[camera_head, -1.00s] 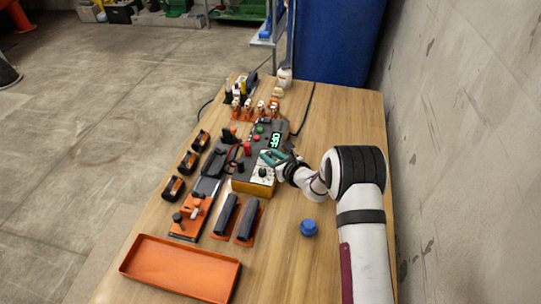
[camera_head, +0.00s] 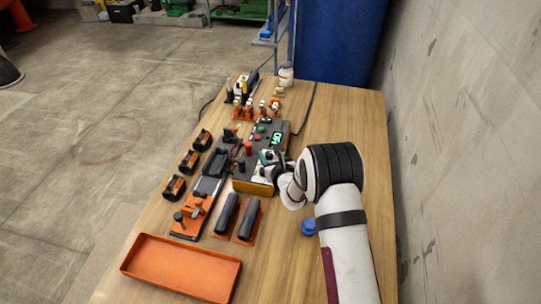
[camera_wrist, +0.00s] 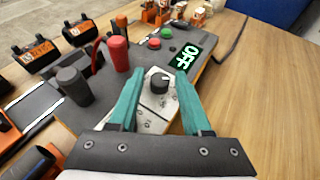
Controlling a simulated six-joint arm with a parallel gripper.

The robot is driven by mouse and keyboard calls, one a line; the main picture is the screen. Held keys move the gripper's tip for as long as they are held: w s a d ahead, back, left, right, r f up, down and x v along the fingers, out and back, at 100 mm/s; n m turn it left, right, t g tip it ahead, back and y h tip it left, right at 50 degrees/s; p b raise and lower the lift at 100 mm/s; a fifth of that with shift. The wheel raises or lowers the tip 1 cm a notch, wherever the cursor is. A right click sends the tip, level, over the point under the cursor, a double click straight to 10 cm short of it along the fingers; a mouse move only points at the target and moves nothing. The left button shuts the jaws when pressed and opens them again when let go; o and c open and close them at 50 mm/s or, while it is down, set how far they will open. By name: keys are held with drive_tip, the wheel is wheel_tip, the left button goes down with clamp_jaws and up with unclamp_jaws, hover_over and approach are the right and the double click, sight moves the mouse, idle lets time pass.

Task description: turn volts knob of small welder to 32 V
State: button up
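The small welder (camera_head: 241,185) is a dark box with an orange-yellow front, on the wooden table. Its display (camera_wrist: 187,57) reads OFF in green. The volts knob (camera_wrist: 160,83) is a black dial with a white mark, on a pale plate with a printed scale; the scale's numbers are too small to read. My gripper (camera_wrist: 156,84) is open, its two teal fingers on either side of the knob, with gaps visible. In the head view my gripper (camera_head: 268,157) hides most of the knob.
The right side of the table is partly clear.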

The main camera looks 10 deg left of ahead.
drive_tip(key=shift+o, duration=0.5)
drive_tip(key=v, duration=1.5)
drive_tip(key=shift+s+d+r, duration=0.15)
drive_tip(key=shift+s+d, duration=0.1)
